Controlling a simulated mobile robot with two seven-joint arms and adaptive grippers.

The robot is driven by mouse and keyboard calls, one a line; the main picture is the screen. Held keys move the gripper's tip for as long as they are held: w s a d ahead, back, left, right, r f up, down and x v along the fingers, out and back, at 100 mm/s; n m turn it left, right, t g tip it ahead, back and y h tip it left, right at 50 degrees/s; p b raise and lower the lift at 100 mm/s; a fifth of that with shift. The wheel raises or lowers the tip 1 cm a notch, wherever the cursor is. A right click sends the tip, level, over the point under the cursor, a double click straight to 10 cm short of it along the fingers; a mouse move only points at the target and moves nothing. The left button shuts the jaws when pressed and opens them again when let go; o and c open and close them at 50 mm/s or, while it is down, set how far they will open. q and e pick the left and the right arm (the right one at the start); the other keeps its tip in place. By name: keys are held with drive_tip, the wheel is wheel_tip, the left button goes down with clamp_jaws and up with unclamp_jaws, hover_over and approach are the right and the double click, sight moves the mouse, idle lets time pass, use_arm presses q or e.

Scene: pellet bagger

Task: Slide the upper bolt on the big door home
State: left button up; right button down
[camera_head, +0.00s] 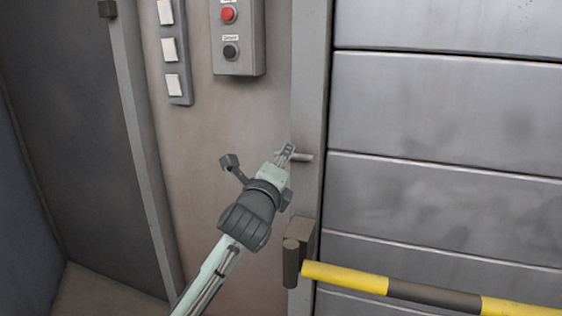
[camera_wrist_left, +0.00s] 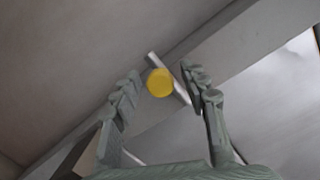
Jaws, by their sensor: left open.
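The big door (camera_head: 440,110) is made of wide grey metal panels, on the right of the head view. A short grey bar (camera_head: 303,157), which looks like the bolt, lies across the door's left frame post. My left gripper (camera_head: 286,152) is at the left end of this bar. In the left wrist view, a round yellow knob (camera_wrist_left: 160,83) sits on a thin grey bar (camera_wrist_left: 183,97), between the open fingers of the left gripper (camera_wrist_left: 160,72). I see a gap on either side of the knob. In the head view the gripper hides the knob.
A yellow and black striped barrier (camera_head: 430,292) crosses the door low down, with a dark bracket (camera_head: 303,238) at its left end. A control box (camera_head: 238,55) with red and black buttons and a switch strip (camera_head: 172,50) are on the wall above.

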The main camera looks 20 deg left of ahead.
sight(306, 159)
use_arm(q)
drive_tip(key=shift+c, duration=0.5)
clamp_jaws()
drive_tip(key=shift+d, duration=0.2)
drive_tip(key=d, duration=0.4)
drive_tip(key=shift+s+d, duration=0.1)
drive_tip(key=shift+d, duration=0.15)
